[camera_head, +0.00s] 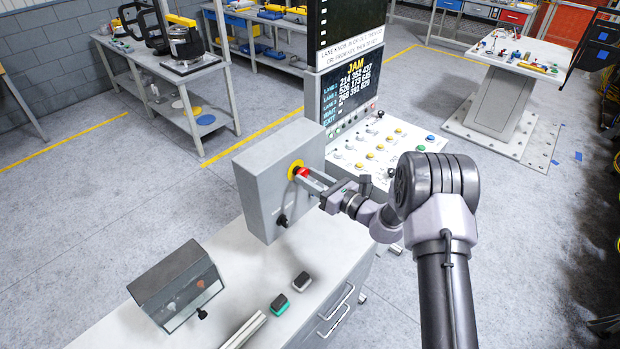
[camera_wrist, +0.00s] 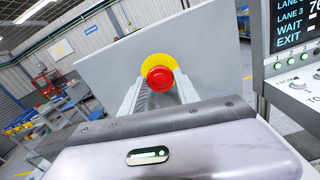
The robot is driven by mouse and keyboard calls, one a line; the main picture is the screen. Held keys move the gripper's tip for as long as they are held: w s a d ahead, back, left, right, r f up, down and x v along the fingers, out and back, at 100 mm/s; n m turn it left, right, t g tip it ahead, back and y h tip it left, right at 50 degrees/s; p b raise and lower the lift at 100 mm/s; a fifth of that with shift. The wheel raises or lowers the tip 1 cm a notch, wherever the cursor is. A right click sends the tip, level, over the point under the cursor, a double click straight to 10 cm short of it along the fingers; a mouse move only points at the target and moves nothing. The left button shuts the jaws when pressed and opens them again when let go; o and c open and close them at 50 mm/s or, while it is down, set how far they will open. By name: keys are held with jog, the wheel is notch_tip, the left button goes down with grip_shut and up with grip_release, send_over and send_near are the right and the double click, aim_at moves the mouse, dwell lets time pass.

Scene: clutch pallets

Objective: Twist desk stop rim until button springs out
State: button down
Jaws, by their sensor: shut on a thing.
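The red stop button (camera_wrist: 160,79) sits on a yellow round plate (camera_wrist: 157,62) on the face of a grey box (camera_wrist: 205,50). In the head view the red button (camera_head: 303,173) is partly hidden by my fingers, with the yellow plate (camera_head: 294,168) behind it. My gripper (camera_head: 309,178) reaches in from the right and is shut on the button's rim. In the wrist view its fingers (camera_wrist: 158,88) lie on either side of the red button. I cannot tell whether the button is pressed in or out.
The grey box stands on a white desk (camera_head: 235,270). A black knob (camera_head: 282,220) is low on its face. A hinged clear-fronted case (camera_head: 178,285) and two small blocks (camera_head: 280,304) lie in front. A control panel (camera_head: 380,150) with a JAM display (camera_head: 348,92) stands behind.

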jog(key=m, duration=0.3)
jog(key=shift+m, duration=2.1)
jog(key=c, duration=0.9)
grip_release()
jog(key=shift+d, duration=0.1)
